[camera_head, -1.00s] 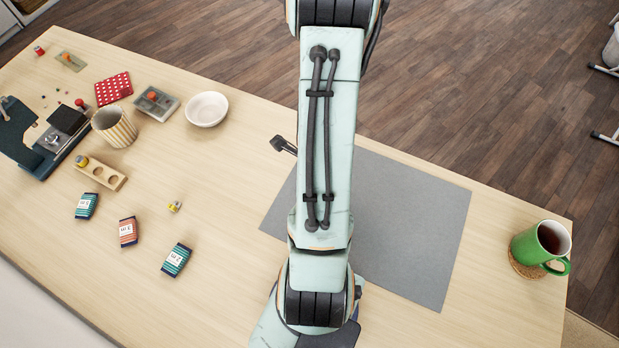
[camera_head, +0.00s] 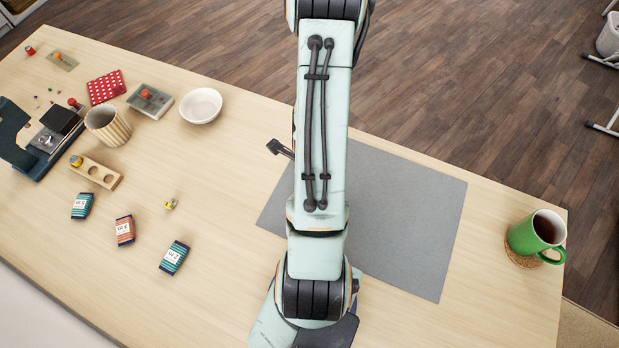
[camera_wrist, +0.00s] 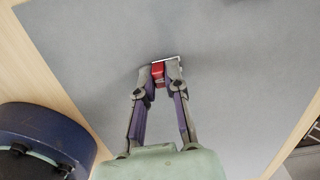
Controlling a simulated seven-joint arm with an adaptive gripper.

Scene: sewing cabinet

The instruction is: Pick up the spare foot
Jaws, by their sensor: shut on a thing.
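In the wrist view, my gripper (camera_wrist: 166,76) is shut on a small red piece with a pale metallic edge (camera_wrist: 158,75), which appears to be the spare foot. The two fingertips press on it from left and right and hide part of it. The grey mat (camera_wrist: 230,60) lies behind it; I cannot tell how far the piece is above the mat.
A green mug (camera_head: 524,238) stands on a coaster at the right. At the left are a white bowl (camera_head: 201,106), a striped cup (camera_head: 107,127), a wooden holder (camera_head: 98,174), a sewing machine (camera_head: 42,146) and several thread packets (camera_head: 174,258). The front table middle is clear.

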